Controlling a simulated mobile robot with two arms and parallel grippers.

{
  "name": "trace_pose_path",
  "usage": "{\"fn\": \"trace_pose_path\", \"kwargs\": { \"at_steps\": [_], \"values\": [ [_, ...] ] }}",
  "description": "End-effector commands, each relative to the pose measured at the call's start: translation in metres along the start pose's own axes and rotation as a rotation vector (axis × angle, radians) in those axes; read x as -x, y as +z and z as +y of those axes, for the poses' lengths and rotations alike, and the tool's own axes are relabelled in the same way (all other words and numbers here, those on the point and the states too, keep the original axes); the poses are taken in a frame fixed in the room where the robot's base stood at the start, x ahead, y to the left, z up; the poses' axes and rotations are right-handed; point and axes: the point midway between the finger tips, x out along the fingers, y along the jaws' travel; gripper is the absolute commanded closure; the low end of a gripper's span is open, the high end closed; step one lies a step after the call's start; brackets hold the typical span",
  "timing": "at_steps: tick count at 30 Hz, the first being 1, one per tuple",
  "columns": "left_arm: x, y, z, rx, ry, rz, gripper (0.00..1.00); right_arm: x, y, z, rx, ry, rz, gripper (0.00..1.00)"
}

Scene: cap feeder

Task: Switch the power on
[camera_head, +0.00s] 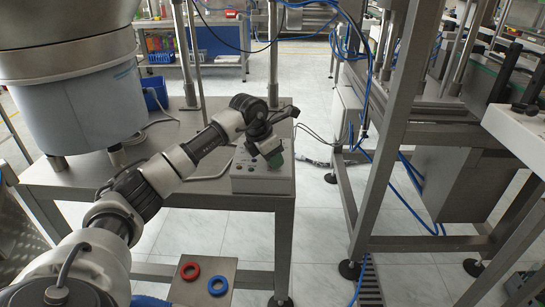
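A grey control box (262,185) sits on the front right corner of the steel table. Small dark controls show on its top at the left; the power switch itself cannot be made out. My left arm comes in from the lower left and reaches across the table. My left gripper (272,151) is over the box's top, with a green part near its tip. It hides part of the box's top, and I cannot tell whether it touches it. Its finger opening is too small and overlapped to judge. My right gripper is not in view.
A large round feeder (85,105) stands on the steel table (190,190) at left. A metal frame (390,150) with blue cables stands at right. Floor between is clear.

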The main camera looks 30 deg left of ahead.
Motion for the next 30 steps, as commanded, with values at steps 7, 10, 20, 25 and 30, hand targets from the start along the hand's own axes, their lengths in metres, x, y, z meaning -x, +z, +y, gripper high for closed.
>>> {"fn": "trace_pose_path", "kwargs": {
  "at_steps": [7,10,20,25,30],
  "values": [
    [0.001,0.0,0.0,-0.004,-0.002,-0.001,0.92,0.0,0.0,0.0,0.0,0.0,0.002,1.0],
    [0.001,0.0,0.0,-0.019,-0.009,-0.001,0.92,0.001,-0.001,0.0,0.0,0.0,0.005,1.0],
    [0.003,0.001,0.002,-0.183,-0.076,-0.002,0.92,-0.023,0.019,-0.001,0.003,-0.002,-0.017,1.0],
    [0.002,0.002,0.003,-0.325,-0.135,-0.002,0.92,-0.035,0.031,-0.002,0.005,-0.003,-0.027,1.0],
    [0.002,0.002,0.004,-0.474,-0.197,-0.002,0.92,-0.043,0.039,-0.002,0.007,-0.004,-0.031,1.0]
  ]
}}
